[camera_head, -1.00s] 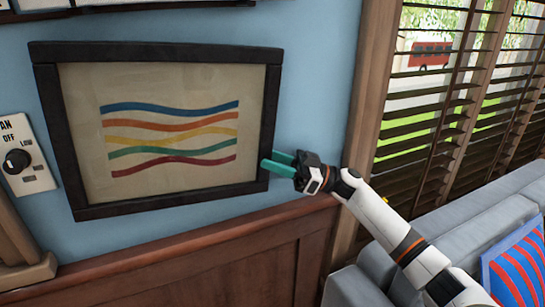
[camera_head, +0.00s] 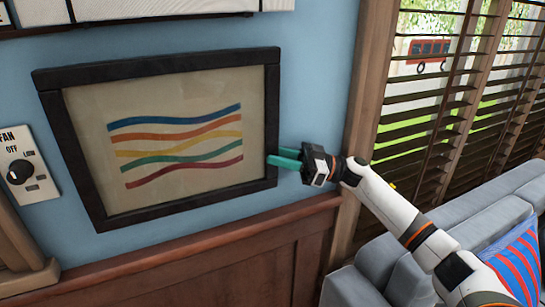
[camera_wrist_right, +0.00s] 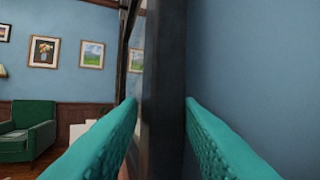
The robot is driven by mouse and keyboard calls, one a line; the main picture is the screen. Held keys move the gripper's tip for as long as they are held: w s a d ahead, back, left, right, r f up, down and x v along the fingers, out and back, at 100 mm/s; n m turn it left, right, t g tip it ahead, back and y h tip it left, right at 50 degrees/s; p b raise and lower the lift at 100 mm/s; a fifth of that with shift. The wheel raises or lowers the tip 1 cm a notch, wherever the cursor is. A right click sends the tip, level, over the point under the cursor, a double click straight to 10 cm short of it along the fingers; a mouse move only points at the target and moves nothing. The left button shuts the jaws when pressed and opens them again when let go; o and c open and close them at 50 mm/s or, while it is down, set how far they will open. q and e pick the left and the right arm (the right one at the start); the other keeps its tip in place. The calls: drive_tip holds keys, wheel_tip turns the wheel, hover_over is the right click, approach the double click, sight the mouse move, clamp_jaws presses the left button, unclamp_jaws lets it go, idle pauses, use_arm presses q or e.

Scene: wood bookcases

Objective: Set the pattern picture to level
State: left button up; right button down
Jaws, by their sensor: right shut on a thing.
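The pattern picture (camera_head: 75,147) hangs on the blue wall in a dark frame, with several wavy coloured bands on a beige ground. In the head view its lower edge runs nearly parallel to the wood rail below it. My right gripper (camera_head: 275,156) is at the lower part of the frame's right side. In the right wrist view the dark frame edge (camera_wrist_right: 163,75) stands between my two teal fingers, which are shut on it. My left gripper is not in view.
A fan switch plate (camera_head: 27,165) is on the wall left of the picture. Wood panelling (camera_head: 230,265) runs below. A window with blinds (camera_head: 425,135) and a grey sofa (camera_head: 360,287) are at the right. A green armchair (camera_wrist_right: 28,130) shows in the wrist view.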

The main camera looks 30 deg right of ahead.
drive_tip(key=shift+d, duration=0.15)
drive_tip(key=c, duration=1.3)
unclamp_jaws()
drive_tip(key=shift+c, duration=0.2)
drive_tip(key=shift+r, duration=0.1)
drive_tip(key=shift+d, duration=0.1)
drive_tip(key=b+v, duration=0.3)
drive_tip(key=v, duration=0.9)
drive_tip(key=shift+b, duration=0.35)
